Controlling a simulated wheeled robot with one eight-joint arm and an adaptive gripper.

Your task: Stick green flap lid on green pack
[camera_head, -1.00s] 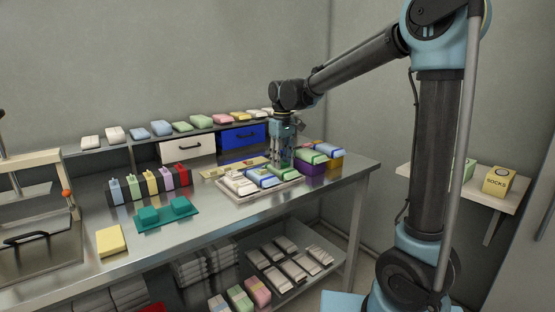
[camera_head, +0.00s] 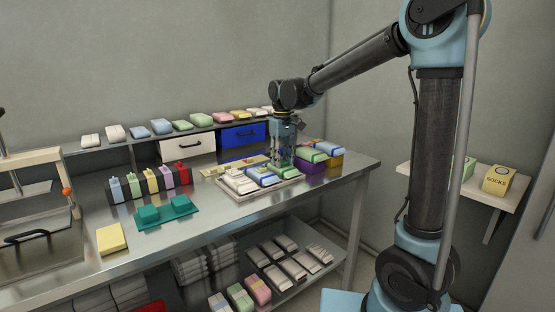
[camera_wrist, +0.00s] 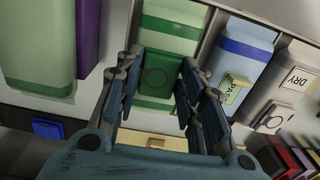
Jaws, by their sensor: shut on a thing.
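The green flap lid (camera_wrist: 158,72), dark green with a ring mark, is between the fingertips of my gripper (camera_wrist: 160,82) in the wrist view. My gripper is shut on it. The light green pack (camera_wrist: 172,22) lies directly beneath, with the lid over its white band. I cannot tell whether the lid touches the pack.
In the wrist view, a blue pack (camera_wrist: 243,50) with a label and a white pack (camera_wrist: 290,80) marked DRY lie to the right. A larger green pack (camera_wrist: 35,45) lies left, by a purple bin (camera_wrist: 88,38). A dark dispenser (camera_head: 150,188) and teal fixture (camera_head: 165,217) stand on the table.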

